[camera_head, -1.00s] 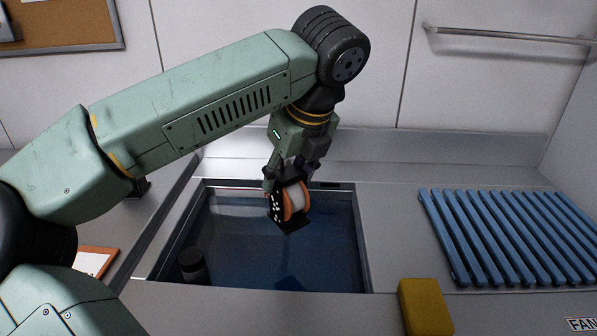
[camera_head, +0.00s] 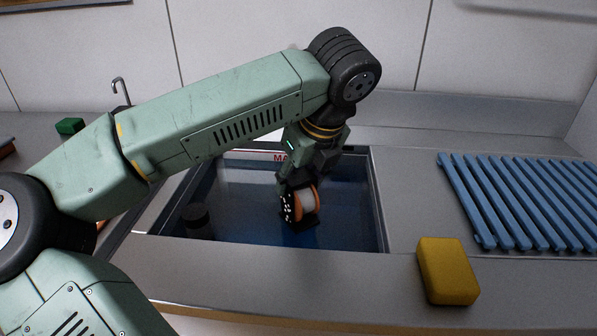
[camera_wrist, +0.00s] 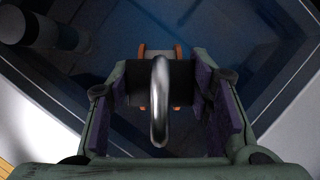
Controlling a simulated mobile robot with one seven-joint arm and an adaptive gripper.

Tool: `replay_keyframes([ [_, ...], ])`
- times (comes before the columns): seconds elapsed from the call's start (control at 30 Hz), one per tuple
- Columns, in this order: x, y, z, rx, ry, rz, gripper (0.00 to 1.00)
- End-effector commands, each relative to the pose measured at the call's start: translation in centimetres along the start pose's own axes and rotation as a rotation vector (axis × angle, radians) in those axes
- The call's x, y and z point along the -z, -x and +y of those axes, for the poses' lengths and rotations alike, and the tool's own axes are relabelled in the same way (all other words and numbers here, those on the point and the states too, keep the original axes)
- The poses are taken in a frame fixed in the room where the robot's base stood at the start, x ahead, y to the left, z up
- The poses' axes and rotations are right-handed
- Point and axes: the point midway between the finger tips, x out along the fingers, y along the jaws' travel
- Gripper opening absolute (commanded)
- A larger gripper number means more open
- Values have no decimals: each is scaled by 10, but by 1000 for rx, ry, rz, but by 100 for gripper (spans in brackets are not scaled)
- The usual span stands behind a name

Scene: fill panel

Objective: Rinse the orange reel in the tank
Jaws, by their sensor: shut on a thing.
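The orange reel (camera_head: 307,200) has orange flanges, a pale middle and a black frame with white marks. My gripper (camera_head: 303,182) is shut on it, pointing down into the tank (camera_head: 382,215). In the wrist view, a metal loop (camera_wrist: 160,100) and black block of the reel sit between the pads of my gripper (camera_wrist: 160,90), with orange edges (camera_wrist: 178,52) beyond. The tank is a rectangular basin set into the counter, with dark blue liquid. The reel hangs at about the liquid's level or inside the tank; I cannot tell how deep.
A dark cylinder (camera_head: 197,220) stands in the tank's left front corner. A yellow sponge-like block (camera_head: 447,270) lies on the counter right of the tank. A blue slatted rack (camera_head: 515,200) lies farther right. A tap (camera_head: 122,90) and a green object (camera_head: 70,126) are at the back left.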

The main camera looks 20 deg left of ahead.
Motion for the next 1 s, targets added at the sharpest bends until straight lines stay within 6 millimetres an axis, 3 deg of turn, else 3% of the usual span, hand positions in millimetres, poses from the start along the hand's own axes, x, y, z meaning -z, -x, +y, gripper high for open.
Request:
replay_keyframes([
  [0.03, 5, -14, 0, 0, 1, -1, 0],
  [0.7, 40, -96, 0, -1, 1, 0, 0],
  [1.0, 51, -122, 0, -1, 0, -1, 0],
])
